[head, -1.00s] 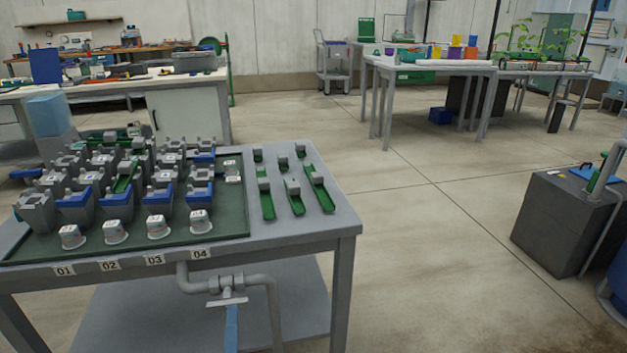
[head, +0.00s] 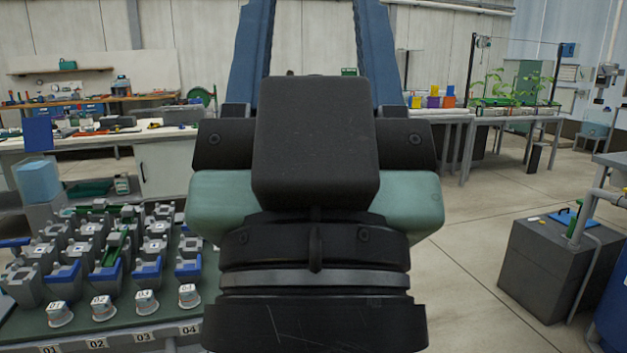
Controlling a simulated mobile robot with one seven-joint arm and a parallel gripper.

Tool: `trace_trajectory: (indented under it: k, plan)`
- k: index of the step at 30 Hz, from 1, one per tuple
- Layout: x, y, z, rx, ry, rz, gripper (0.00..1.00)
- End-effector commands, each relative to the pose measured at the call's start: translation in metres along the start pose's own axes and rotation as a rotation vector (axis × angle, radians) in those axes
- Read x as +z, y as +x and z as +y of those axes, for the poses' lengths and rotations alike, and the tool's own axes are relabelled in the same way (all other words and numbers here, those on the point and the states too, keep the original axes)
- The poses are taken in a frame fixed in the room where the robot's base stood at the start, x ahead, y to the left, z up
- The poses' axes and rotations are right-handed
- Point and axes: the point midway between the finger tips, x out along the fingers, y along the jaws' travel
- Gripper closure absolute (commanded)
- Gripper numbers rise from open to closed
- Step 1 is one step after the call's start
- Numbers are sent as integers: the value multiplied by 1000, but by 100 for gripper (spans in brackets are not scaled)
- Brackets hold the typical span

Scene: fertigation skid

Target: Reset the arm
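My gripper (head: 312,20) fills the middle of the head view, close to the camera. Its black body and green-grey band are seen from behind. Its two blue fingers point up and away, spread apart, and run out of the top of the frame. Only the back wall shows between them, so I see nothing held in the visible part. The fingertips are cut off. My gripper and wrist hide the right part of the near bench and the floor behind it.
The near bench holds a green tray (head: 112,338) with grey and blue holders and several labelled cups. A dark grey box (head: 545,262) stands on the floor at right. A table with plants (head: 515,113) stands at the back right. Open floor (head: 470,270) lies between.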

Motion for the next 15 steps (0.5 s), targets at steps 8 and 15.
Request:
trace_trajectory:
  k: [8, 15]
  plan:
    - [-69, 74, -1, -1, -2, -2, 48]
    - [-119, 127, -1, -1, -2, -2, 48]
